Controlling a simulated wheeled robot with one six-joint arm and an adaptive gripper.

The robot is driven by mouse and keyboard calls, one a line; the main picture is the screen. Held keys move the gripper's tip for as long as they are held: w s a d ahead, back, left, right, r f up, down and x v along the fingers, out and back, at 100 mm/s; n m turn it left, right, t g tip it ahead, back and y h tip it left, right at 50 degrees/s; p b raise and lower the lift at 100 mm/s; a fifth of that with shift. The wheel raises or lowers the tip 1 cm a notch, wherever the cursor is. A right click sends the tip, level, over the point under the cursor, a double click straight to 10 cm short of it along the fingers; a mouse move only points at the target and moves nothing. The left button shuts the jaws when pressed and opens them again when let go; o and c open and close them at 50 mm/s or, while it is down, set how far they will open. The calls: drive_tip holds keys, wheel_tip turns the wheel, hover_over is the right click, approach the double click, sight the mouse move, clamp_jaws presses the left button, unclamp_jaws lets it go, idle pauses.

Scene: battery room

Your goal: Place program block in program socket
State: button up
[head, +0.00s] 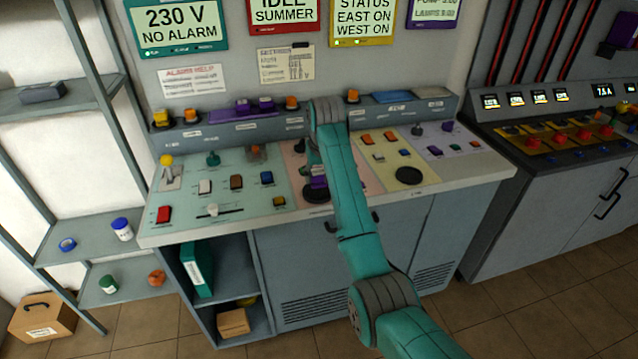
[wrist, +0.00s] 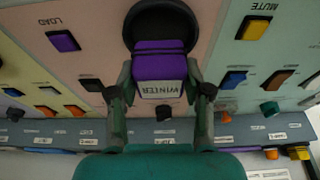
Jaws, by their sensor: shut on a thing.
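The program block is a purple block (wrist: 160,65) with a white label reading WINTER, upside down in the wrist view. My gripper (wrist: 160,80) is shut on it, with one dark finger on each side. The program socket is a dark round recess (wrist: 158,22) on the pink panel, and the block's far end overlaps it. I cannot tell how deep the block sits. In the head view the purple block (head: 318,182) shows beside my arm, low on the pink panel, with the dark socket (head: 317,196) just below it. My arm hides part of this area.
Switches and knobs crowd the console (head: 470,165) around the socket. The back ledge (head: 215,126) holds purple and orange blocks. A screen (head: 284,12) reads IDLE SUMMER.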

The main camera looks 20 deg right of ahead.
sight(318, 182)
drive_tip(key=shift+f, duration=1.55)
drive_tip(key=shift+f, duration=0.1)
drive_tip(key=o, duration=1.2)
